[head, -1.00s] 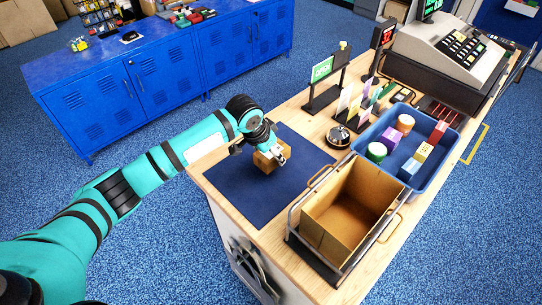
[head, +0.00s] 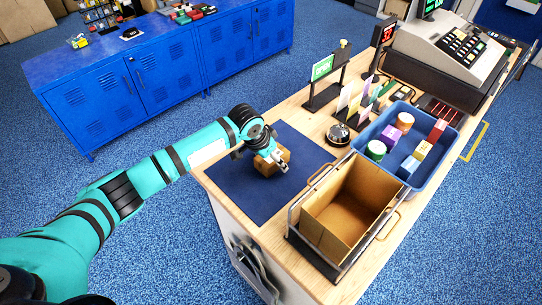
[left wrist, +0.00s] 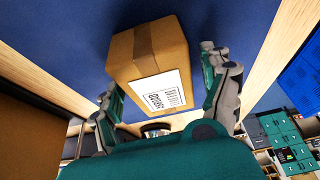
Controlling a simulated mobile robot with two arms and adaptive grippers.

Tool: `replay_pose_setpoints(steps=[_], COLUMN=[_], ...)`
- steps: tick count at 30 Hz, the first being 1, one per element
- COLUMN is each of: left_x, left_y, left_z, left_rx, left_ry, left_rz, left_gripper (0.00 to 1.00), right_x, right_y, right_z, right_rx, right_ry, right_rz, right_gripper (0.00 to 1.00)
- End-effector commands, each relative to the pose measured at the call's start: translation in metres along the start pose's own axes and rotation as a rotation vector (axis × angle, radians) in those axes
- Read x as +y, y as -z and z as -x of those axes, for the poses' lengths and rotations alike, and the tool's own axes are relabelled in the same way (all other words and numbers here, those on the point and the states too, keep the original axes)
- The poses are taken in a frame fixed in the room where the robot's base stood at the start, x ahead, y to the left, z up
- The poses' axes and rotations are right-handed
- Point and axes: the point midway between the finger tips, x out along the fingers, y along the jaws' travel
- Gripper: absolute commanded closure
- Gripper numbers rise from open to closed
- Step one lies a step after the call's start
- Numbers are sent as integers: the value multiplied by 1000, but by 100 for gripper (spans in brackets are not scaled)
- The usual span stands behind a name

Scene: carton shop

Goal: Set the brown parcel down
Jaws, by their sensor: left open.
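The brown parcel (head: 266,168) is a small cardboard box resting on the dark blue mat (head: 228,180) on the counter. In the left wrist view the parcel (left wrist: 150,50) shows tape and a white printed label. My left gripper (head: 262,156) is at the parcel in the head view, partly covering it. In the left wrist view its fingers (left wrist: 165,92) are spread on either side of the parcel, with a clear gap at the right finger. The gap at the left finger is hard to judge. My right gripper is not in view.
An open carton (head: 350,207) in a metal frame stands right of the mat. Behind it is a blue tray (head: 436,160) with several small goods. A bell (head: 338,134), a sign (head: 322,68) and a cash register (head: 450,45) stand farther back. The mat is otherwise clear.

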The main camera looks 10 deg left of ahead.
Motion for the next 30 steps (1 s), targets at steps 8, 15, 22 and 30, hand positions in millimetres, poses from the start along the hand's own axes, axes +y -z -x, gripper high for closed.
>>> replay_pose_setpoints(steps=[8, 15, 22, 30], left_x=[-1, -1, 0, 0], left_y=[1, 2, 2, 1], left_z=[28, 80, 114, 123], left_rx=[3, 4, 2, 0], left_ry=[1, 1, 1, 0], left_rz=[-1, -2, -1, 1], left_gripper=[20, 20, 20, 20], right_x=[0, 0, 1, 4], right_y=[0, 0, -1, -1], right_z=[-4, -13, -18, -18], right_rx=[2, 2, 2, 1], right_ry=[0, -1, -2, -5], right_rz=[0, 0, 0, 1], right_gripper=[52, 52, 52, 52])
